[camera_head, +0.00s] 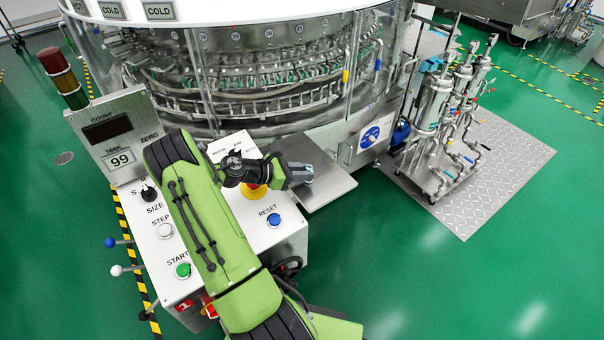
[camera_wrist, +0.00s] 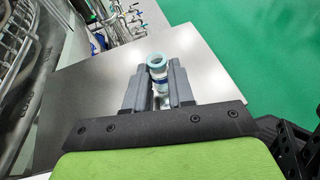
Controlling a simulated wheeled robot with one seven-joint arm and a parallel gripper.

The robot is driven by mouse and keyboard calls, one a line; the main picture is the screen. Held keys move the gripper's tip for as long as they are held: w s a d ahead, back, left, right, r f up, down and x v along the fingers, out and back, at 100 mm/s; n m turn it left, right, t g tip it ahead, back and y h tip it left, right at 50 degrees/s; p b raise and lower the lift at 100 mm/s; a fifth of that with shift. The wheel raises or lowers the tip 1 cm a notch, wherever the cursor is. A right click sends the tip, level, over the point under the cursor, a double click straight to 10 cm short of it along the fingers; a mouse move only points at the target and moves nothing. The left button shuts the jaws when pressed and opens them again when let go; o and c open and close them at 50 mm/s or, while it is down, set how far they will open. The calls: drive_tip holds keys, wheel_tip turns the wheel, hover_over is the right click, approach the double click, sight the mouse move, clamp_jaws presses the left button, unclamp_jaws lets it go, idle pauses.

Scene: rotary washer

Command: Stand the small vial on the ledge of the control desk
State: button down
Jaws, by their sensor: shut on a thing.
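My gripper (camera_wrist: 158,92) is shut on a small vial (camera_wrist: 157,66) in the wrist view. The vial is clear glass with a pale blue-green rim and a blue mark, its mouth facing the camera. In the head view my gripper (camera_head: 303,173) is over the grey metal ledge (camera_head: 327,186) at the right side of the control desk (camera_head: 165,240). The ledge also shows in the wrist view (camera_wrist: 95,95), below and around the fingers. I cannot tell whether the vial's base touches the ledge. In the head view the vial is hardly distinguishable between the fingers.
The large rotary washer (camera_head: 260,90) stands behind the desk and ledge. A filter cart (camera_head: 440,120) stands at right. Green floor lies open beyond the ledge.

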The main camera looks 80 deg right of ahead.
drive_tip(key=c, duration=1)
unclamp_jaws()
drive_tip(key=shift+o, duration=0.2)
